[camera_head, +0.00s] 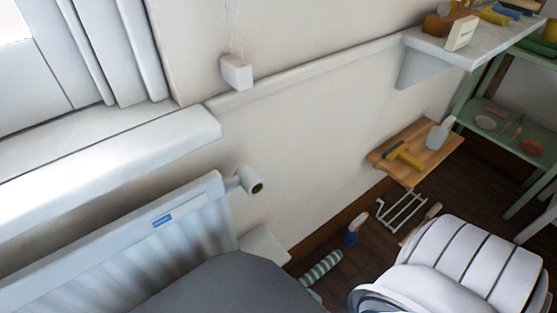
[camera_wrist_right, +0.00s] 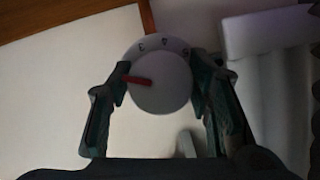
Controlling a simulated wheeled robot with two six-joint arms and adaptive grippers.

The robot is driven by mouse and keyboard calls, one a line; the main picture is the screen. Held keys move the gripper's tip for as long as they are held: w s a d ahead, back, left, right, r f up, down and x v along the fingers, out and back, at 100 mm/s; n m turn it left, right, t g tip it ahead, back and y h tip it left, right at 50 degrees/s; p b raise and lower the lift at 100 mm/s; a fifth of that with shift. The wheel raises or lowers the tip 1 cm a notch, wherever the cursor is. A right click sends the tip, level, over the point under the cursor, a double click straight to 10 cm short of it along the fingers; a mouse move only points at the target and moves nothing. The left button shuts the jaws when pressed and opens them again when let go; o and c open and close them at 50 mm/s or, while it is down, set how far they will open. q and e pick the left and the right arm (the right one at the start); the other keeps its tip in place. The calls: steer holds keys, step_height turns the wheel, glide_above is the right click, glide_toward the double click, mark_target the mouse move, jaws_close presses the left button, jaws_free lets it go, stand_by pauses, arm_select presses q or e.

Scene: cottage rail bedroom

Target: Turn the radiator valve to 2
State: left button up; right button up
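In the right wrist view, a round white valve knob (camera_wrist_right: 162,88) faces me with dark digits along its upper rim. My left gripper is out of view.
A white rack (camera_head: 402,208), a spray bottle (camera_head: 355,228) and a striped roll (camera_head: 321,268) are on the floor. A green shelf unit (camera_head: 490,115) stands farther right.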

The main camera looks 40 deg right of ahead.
steer(key=c, duration=0.6)
steer(key=shift+m, duration=0.4)
steer(key=shift+c, duration=0.4)
steer(key=o, duration=1.2)
steer(key=shift+c, duration=0.2)
steer(key=shift+s, duration=0.1)
steer(key=v, duration=1.1)
steer(key=shift+s+d+r, duration=0.15)
steer(key=shift+s+d, duration=0.15)
steer(key=shift+s, duration=0.05)
